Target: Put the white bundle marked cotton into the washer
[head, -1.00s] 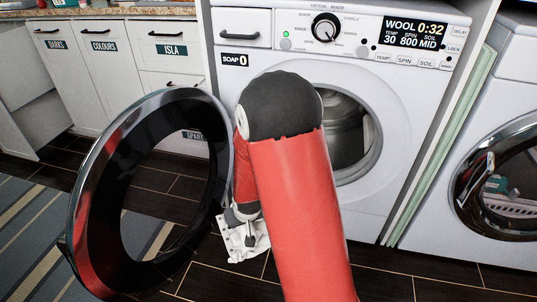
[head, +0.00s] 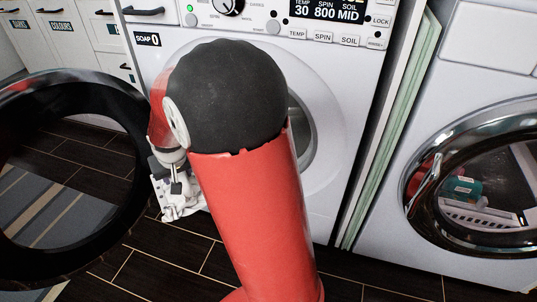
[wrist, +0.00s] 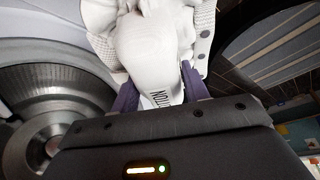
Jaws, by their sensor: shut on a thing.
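The white bundle (wrist: 150,45) is in my gripper (wrist: 158,88), between two purple fingers in the wrist view; part of the letters of "COTTON" shows on it. In the head view the bundle (head: 186,206) hangs low in front of the washer (head: 345,95), left of my arm. The washer's round door (head: 136,150) stands open to the left as a dark ring. My arm hides much of the washer's opening in the head view. In the wrist view the metal drum (wrist: 75,85) shows at the left, with the bundle to its right, outside it.
A second front-loader (head: 420,110) stands at the right with its glass door shut and things inside. A green panel edge (head: 385,140) stands between the machines. White cabinets (head: 60,45) are at the back left. Dark floor tiles (head: 160,275) and a striped rug (head: 55,215) lie below.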

